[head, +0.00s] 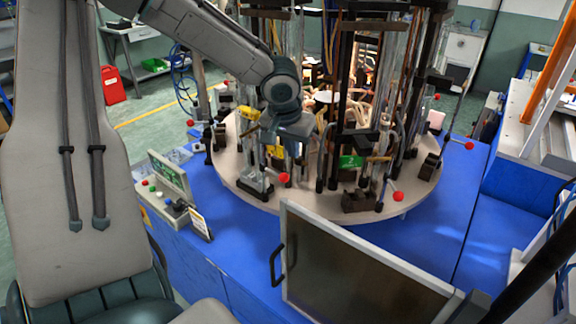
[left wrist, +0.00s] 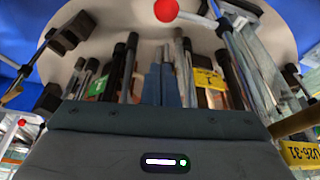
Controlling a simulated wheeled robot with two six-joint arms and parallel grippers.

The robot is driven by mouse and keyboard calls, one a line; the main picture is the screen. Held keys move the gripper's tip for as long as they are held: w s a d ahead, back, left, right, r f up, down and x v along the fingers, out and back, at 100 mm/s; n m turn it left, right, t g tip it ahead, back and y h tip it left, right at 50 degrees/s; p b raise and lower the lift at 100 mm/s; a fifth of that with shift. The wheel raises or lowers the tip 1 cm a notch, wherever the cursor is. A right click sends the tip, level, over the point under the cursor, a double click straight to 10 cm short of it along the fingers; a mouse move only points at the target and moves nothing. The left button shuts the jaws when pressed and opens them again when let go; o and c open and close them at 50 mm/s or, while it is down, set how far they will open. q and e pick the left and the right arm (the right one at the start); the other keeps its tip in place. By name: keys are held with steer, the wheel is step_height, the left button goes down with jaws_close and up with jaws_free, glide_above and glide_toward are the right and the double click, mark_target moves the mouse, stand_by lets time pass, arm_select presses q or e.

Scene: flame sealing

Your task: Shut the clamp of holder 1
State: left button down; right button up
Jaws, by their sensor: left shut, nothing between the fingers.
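The round turntable (head: 330,203) carries several upright holders with clamps and red-knobbed levers. One red knob (head: 284,177) is just below my left gripper (head: 290,155), by a clamp base (head: 255,183) at the front left. In the left wrist view a red knob (left wrist: 166,10) on a metal lever is at the top, beyond the fingertips. My left gripper (left wrist: 163,72) is shut and empty, its fingers together and apart from the knob in that view. My right gripper is not in view.
Another red knob (head: 398,196) stands at the front right of the turntable, near a green tag (head: 351,161). A framed dark panel (head: 360,280) stands in front. A control box (head: 170,180) is at the left. The blue table top (head: 245,240) is clear in places.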

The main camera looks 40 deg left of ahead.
arm_select(q)
steer(key=f, duration=0.1)
steer(key=s+f+p, duration=0.1)
steer(key=s+f, duration=0.1)
steer(key=f, duration=0.1)
steer(key=shift+s+d+p, duration=0.2)
steer(key=shift+d+p, duration=0.1)
steer(key=shift+d, duration=0.05)
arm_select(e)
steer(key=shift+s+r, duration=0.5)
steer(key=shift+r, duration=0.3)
arm_select(q)
steer(key=shift+w, duration=0.15)
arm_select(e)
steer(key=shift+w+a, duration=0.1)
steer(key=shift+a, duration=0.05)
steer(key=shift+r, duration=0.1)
